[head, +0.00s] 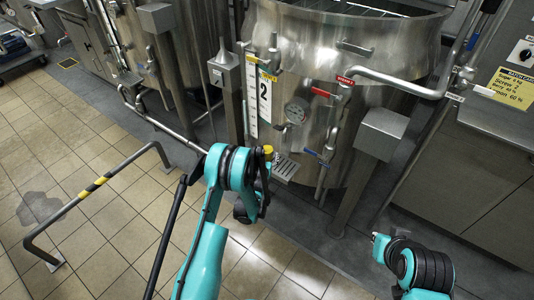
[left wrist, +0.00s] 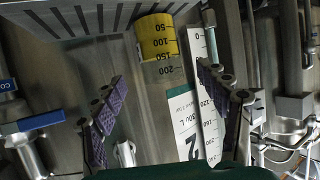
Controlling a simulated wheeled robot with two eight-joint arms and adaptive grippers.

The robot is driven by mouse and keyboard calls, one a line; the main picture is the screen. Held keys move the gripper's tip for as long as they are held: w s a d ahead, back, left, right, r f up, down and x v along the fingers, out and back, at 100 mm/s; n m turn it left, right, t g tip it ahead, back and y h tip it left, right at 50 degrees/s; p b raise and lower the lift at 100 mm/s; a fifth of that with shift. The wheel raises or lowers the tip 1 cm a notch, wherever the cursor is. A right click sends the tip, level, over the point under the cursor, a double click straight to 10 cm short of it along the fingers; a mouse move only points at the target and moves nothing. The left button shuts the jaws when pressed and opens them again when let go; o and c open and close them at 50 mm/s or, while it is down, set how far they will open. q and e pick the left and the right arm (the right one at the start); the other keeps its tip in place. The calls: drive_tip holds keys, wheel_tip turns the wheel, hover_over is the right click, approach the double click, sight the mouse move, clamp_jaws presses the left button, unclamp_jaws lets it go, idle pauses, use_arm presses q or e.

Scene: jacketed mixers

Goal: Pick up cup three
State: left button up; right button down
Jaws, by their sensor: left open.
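A clear cup with yellow contents (left wrist: 157,38) and marks from 50 to 200 shows in the left wrist view, which is upside down. It appears to stand upright at the slotted drip tray (left wrist: 40,27). In the head view a bit of yellow cup (head: 268,150) shows beside my left gripper (head: 266,170). In the left wrist view my left gripper (left wrist: 158,72) is open, its two purple-padded fingers spread wide. The cup lies ahead, between and beyond the fingertips, apart from them. No cup number is readable. My right gripper is out of view.
A steel mixer (head: 345,110) numbered 2 stands behind, with a gauge (head: 296,111), red-handled valve (head: 322,92) and blue-handled drain valve (head: 318,157) near the drip tray (head: 286,168). A post (head: 365,160) stands right. A floor rail (head: 98,185) is at left; open tiles lie between.

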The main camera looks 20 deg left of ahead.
sight(266, 153)
use_arm(q)
drive_tip(key=shift+w+a+f+p, duration=0.1)
drive_tip(key=shift+w+f+p, duration=0.15)
drive_tip(key=shift+w+p, duration=0.3)
drive_tip(key=b+x, duration=0.1)
drive_tip(key=x, duration=0.1)
drive_tip(key=b+x, duration=0.1)
drive_tip(key=x, duration=0.2)
drive_tip(key=shift+w+a+f, duration=0.1)
drive_tip(key=shift+f, duration=0.45)
drive_tip(key=shift+w+a+f, duration=0.1)
drive_tip(key=shift+w, duration=0.4)
drive_tip(key=c, duration=1.2)
